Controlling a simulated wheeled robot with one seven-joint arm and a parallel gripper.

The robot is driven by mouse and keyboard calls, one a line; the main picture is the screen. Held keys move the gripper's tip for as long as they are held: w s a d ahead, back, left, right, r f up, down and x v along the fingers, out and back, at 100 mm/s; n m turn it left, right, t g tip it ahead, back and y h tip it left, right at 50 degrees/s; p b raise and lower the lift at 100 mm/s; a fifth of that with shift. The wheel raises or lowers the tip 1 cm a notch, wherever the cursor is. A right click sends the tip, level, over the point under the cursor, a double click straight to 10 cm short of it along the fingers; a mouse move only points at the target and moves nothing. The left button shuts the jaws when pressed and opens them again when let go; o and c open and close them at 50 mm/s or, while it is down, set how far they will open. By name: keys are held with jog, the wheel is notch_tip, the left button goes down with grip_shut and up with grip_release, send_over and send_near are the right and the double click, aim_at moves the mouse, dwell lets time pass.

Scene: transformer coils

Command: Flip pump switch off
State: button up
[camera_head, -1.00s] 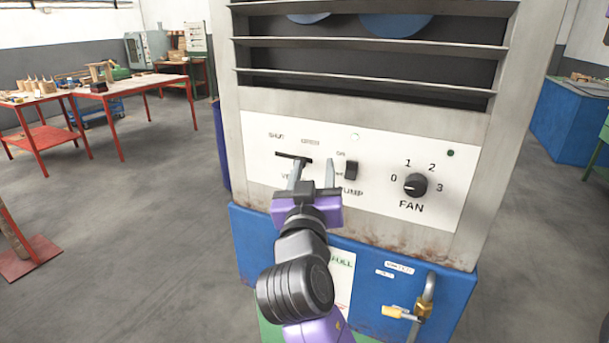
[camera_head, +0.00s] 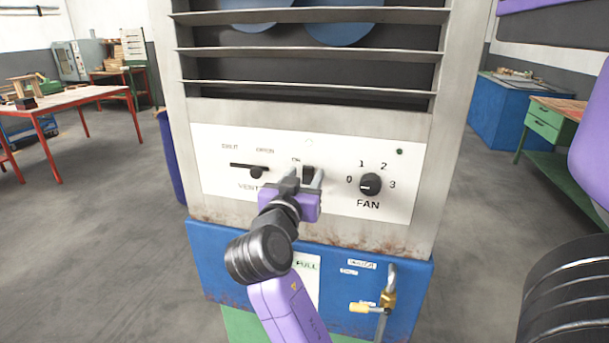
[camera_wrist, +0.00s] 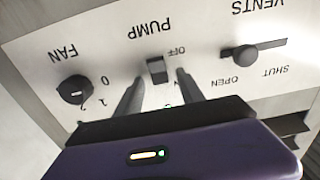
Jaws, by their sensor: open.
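The pump switch (camera_head: 308,172) is a small dark rocker on the white control panel (camera_head: 222,143), partly covered by my gripper in the head view. In the wrist view the picture is upside down, and the pump switch (camera_wrist: 157,70) sits under the word PUMP with OFF beside its upper end. I cannot tell which way it is set. My gripper (camera_head: 304,178) is open and empty in front of the panel. In the wrist view its fingers (camera_wrist: 160,82) stand on either side of the switch's lower part; contact is not clear.
The black fan knob (camera_head: 370,184) is right of the switch, pointing near 0. The vents slider knob (camera_head: 256,172) is left, toward the OPEN end. A red-framed table (camera_head: 75,97) stands at left.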

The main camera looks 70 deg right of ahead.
jog(key=shift+d, duration=0.25)
grip_shut()
jog(key=f+b, duration=0.1)
jog(key=b, duration=0.2)
jog(key=shift+h, duration=0.4)
jog(key=h+b, duration=0.1)
jog(key=b, duration=0.5)
jog(key=shift+f+h, duration=0.25)
jog(key=shift+h, duration=0.15)
jog(key=b, duration=0.3)
jog(key=h+b, duration=0.1)
jog(key=b, duration=0.2)
jog(key=shift+a+f+h, duration=0.1)
jog(key=shift+f+h, duration=0.1)
jog(key=shift+h, duration=0.1)
jog(key=shift+r+h+b, duration=0.15)
jog(key=shift+h+b, duration=0.25)
jog(key=shift+b, duration=0.55)
jog(key=shift+r, duration=0.1)
